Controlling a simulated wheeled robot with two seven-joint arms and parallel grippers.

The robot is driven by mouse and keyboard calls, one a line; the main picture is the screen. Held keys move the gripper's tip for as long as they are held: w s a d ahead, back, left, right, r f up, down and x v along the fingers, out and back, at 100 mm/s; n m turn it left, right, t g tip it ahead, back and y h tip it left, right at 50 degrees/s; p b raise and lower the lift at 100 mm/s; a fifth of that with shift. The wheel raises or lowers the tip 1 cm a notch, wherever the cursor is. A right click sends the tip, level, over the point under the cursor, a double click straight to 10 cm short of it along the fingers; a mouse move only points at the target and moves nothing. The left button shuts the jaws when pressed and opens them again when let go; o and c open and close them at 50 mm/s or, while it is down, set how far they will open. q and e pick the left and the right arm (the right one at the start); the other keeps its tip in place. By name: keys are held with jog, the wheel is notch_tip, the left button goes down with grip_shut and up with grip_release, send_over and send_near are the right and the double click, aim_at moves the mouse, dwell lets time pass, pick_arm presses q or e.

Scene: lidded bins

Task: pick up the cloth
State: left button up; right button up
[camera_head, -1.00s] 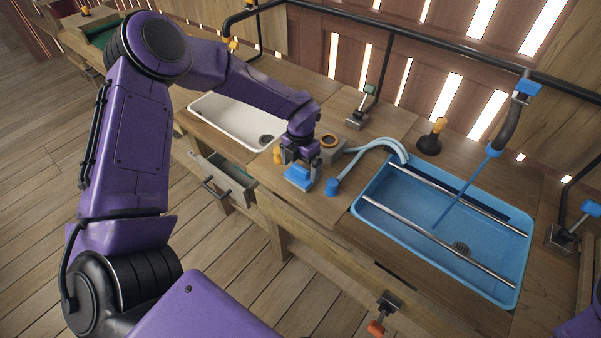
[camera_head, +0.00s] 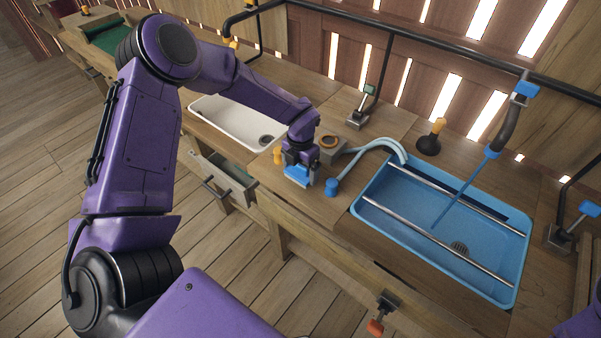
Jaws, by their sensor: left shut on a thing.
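A small blue folded cloth (camera_head: 297,176) lies on the wooden counter, between the white sink and the blue sink. My left gripper (camera_head: 298,168) points down over it and is shut on it. The fingers hide part of the cloth, and I cannot tell whether it is lifted off the counter. My right gripper is out of view; only a bit of purple arm shows at the lower right corner.
The blue sink (camera_head: 383,254) with two metal bars is to the right. The white sink (camera_head: 215,118) is at left. A blue faucet (camera_head: 372,149), a blue knob (camera_head: 332,187) and a yellow-handled plunger (camera_head: 430,141) stand nearby. An open drawer (camera_head: 222,184) juts out below.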

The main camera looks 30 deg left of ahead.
pick_arm(q)
jog(key=s+d+r, duration=0.1)
jog(key=r, duration=0.1)
jog(key=s+d+r+b, duration=0.1)
jog(key=r, duration=0.1)
jog(key=d+r+b, duration=0.1)
jog(key=r, duration=0.1)
jog(key=shift+s+d+r, duration=0.25)
jog(key=shift+s, duration=0.15)
jog(key=s+d+r+b, duration=0.2)
jog(key=s+d+r, duration=0.3)
jog(key=s+d, duration=0.1)
jog(key=shift+s+d+b, duration=0.2)
jog(key=shift+d+b, duration=0.1)
jog(key=shift+d, duration=0.35)
